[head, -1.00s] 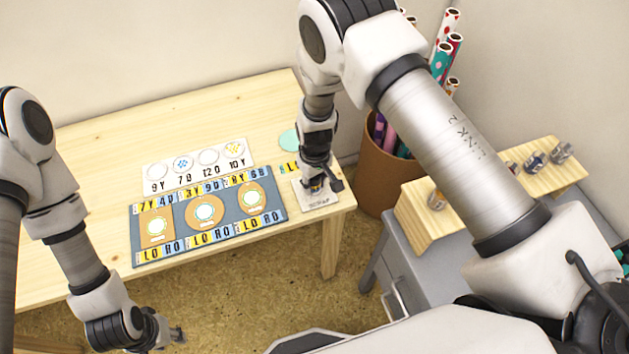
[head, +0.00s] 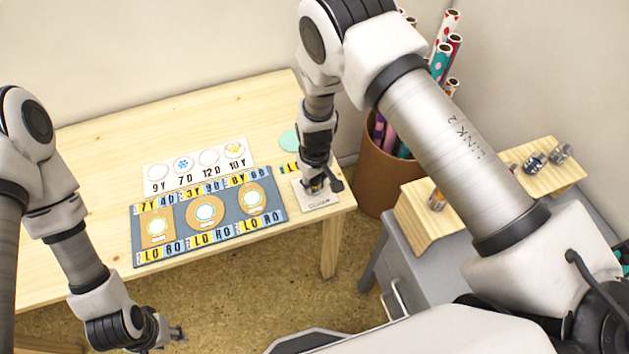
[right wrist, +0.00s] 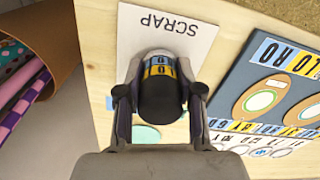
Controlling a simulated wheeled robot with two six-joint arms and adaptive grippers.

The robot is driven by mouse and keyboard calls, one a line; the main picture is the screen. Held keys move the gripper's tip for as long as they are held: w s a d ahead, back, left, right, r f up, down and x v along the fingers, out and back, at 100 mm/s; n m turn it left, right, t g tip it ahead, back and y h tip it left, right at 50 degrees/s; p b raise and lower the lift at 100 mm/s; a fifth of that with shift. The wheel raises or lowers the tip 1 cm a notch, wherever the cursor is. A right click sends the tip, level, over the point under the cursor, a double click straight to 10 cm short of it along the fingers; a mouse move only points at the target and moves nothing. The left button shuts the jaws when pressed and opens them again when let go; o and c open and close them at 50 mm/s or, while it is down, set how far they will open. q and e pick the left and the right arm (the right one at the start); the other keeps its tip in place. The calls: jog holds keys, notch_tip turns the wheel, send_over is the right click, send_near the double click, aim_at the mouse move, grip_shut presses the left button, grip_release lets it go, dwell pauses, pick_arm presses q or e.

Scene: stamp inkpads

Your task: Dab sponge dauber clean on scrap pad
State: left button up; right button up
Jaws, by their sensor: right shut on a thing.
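My right gripper (head: 316,186) is over the white scrap pad (head: 328,198) at the table's right end. The pad's "SCRAP" lettering shows in the right wrist view (right wrist: 205,22). In that view, my right gripper (right wrist: 160,95) is shut on the sponge dauber (right wrist: 158,96), a dark cylinder with a yellow and blue lettered band. The dauber's far end is over the pad; its sponge face is hidden, so I cannot tell whether it touches. My left gripper (head: 178,334) hangs in front of the table, away from the pad; its jaw state is unclear.
A blue-grey mat with lettered strips and tags (head: 174,222) and a white card with circles (head: 160,186) lie left of the pad. A teal disc (head: 288,139) lies behind. A brown bin of rolls (head: 374,190) and a wooden rack (head: 412,212) stand right.

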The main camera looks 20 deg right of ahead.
jog(key=shift+r+p, duration=0.3)
jog(key=shift+r, duration=0.15)
notch_tip(320, 180, up, 5)
jog(key=p, duration=0.4)
jog(key=shift+f, duration=0.25)
